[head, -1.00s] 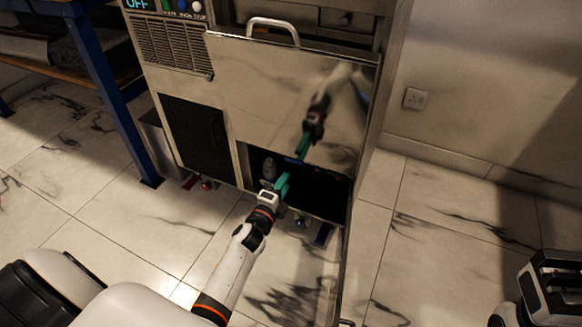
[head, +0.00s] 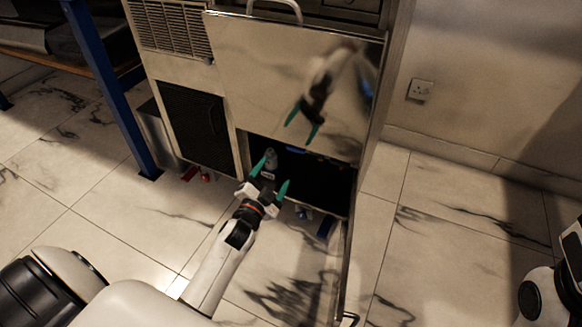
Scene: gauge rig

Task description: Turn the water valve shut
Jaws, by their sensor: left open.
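My left gripper (head: 276,168) is open, its two green fingers spread apart. It is at the low dark opening (head: 318,182) under the shiny front panel of the metal cabinet (head: 225,100). A small grey upright part (head: 271,158) shows just beyond the fingers, partly hidden by the left one. I cannot tell whether it belongs to the water valve. Nothing shows between the fingers. A blue part (head: 326,228) is low at the cabinet's base. Small red parts (head: 205,177) lie low to the left. No valve handle can be made out surely. My right gripper's fingers do not show.
The shiny panel (head: 300,75) hangs above my left gripper and mirrors it. A blue-legged bench (head: 105,85) stands to the left. A wall socket (head: 420,90) is on the right wall. The tiled floor (head: 440,240) on the right is mostly clear.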

